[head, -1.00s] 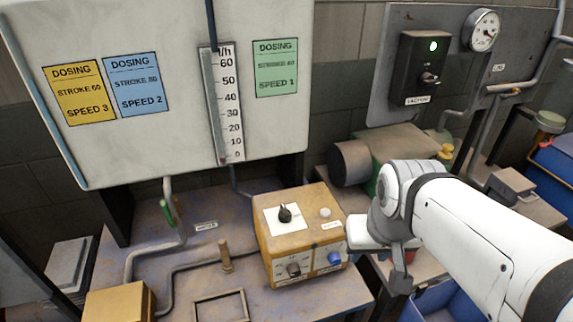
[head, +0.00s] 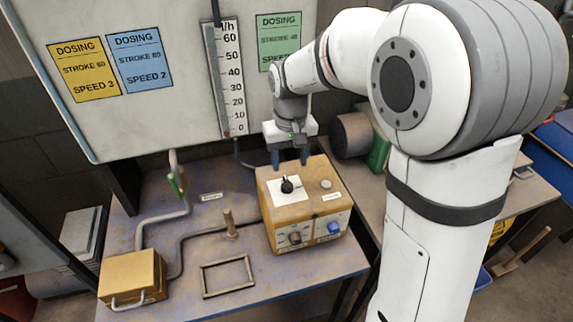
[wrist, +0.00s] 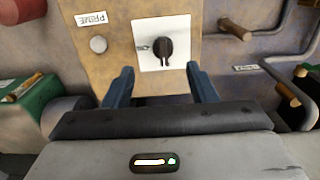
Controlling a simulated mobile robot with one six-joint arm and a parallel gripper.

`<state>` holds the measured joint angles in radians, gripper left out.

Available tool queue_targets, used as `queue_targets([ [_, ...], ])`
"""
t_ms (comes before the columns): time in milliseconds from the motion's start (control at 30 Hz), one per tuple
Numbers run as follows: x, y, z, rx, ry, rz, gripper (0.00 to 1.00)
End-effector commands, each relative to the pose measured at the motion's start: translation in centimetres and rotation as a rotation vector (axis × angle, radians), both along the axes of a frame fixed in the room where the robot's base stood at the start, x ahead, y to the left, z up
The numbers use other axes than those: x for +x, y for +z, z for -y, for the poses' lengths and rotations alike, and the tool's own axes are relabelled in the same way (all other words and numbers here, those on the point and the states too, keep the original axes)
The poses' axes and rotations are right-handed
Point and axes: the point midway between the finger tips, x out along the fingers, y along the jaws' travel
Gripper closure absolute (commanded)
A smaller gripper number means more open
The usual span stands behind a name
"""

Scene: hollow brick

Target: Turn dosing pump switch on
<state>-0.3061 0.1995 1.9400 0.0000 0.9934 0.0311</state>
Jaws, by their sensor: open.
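The dosing pump (head: 300,212) is a worn orange box on the bench. Its black rotary switch (head: 287,187) sits on a white plate on the top face. The switch also shows in the wrist view (wrist: 164,48), beyond my fingertips and between their lines. My gripper (head: 289,160) is open and empty, pointing down at the back edge of the pump, behind the switch. In the wrist view my gripper's two blue fingers (wrist: 160,72) stand wide apart, and neither touches the switch.
A pale button (head: 326,184) is right of the switch, and a dark knob (head: 295,238) and a blue knob (head: 334,228) are on the pump's front. A scale board (head: 229,80) stands behind. A wooden peg (head: 229,224) and a frame (head: 228,277) are left of the pump.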

Motion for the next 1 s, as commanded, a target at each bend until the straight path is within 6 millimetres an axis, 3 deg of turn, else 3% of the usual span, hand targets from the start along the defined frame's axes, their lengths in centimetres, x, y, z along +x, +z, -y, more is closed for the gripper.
queue_targets([
  [167,0.5,-1.3,-0.7,-0.003,0.010,-0.012,0.48],
  [600,0.5,-7.4,-0.6,-0.003,0.008,-0.011,0.48],
  [1000,0.5,-8.2,-0.5,-0.002,0.007,-0.009,0.51],
])
